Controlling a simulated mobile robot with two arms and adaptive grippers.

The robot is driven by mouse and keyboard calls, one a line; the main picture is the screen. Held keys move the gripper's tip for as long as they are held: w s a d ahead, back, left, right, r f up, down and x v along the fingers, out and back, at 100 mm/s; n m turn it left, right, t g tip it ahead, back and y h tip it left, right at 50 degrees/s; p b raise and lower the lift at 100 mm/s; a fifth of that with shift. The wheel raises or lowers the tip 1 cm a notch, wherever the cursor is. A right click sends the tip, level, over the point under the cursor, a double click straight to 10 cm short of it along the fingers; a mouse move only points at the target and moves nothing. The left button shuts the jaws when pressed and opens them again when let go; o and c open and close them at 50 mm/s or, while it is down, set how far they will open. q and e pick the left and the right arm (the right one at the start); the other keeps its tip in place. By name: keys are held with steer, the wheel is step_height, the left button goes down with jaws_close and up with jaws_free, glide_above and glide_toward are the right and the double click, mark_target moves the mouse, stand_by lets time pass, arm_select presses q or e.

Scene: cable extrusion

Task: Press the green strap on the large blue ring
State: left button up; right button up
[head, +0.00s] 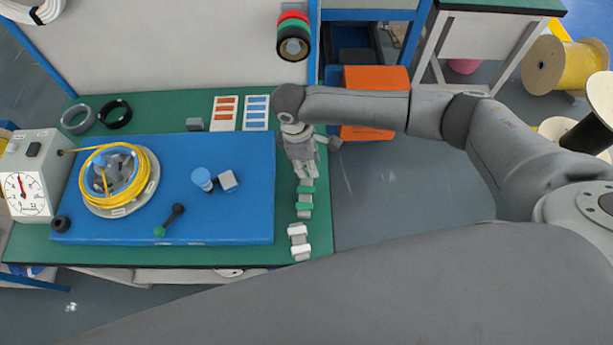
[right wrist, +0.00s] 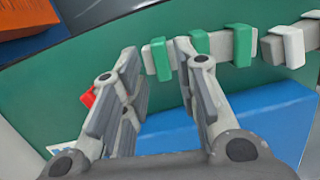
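Green straps (head: 305,206) sit on a grey holder on the green table, right of the board. They also show in the right wrist view, one green strap (right wrist: 160,58) in front of the fingertip gap and another green strap (right wrist: 239,45) to the right. My right gripper (head: 304,172) points down at the holder's far end. In the right wrist view its fingers (right wrist: 158,60) are apart, with nothing clasped between them. My left gripper is not in view.
White straps (head: 299,240) continue the row nearer me. A gauge box (head: 30,180) stands left. Coloured rings (head: 293,30) hang at the back.

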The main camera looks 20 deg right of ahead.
steer(key=shift+f+b, duration=0.6)
steer(key=shift+f, duration=1.05)
steer(key=shift+r+p, duration=0.2)
steer(key=shift+p, duration=0.35)
stand_by(0.3)
steer(key=c, duration=0.6)
step_height(320, 180, up, 8)
steer(key=p, duration=0.8)
steer(key=shift+p, duration=0.35)
